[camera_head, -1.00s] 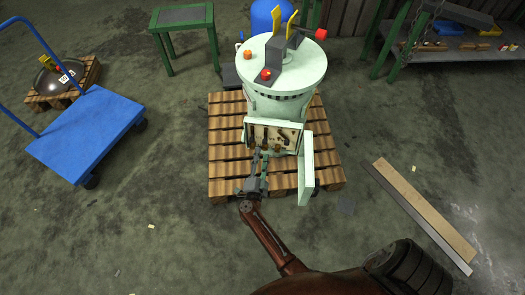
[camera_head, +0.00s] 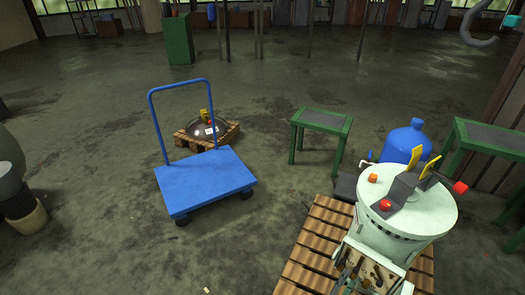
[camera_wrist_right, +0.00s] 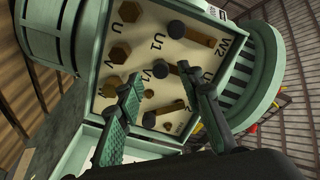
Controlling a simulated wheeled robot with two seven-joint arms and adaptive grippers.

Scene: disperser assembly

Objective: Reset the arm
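The pale green disperser (camera_head: 400,215) stands on a wooden pallet at the lower right of the head view. Its open terminal box (camera_head: 370,268) is cut by the bottom edge. In the right wrist view, the cream terminal panel (camera_wrist_right: 158,30) carries brass nuts, dark posts with brass strips, and letters such as U1 and V1. My right gripper (camera_wrist_right: 163,78) is open there, its two green-grey fingers spread before the panel with nothing between them. Whether the tips touch the panel I cannot tell. In the head view, only a small part of it shows at the bottom edge. My left gripper is not in view.
A blue trolley (camera_head: 203,182) stands left of centre, with a dark dome (camera_head: 207,128) on a small pallet behind it. A green-framed table (camera_head: 322,121) and a blue drum (camera_head: 403,143) stand behind the disperser.

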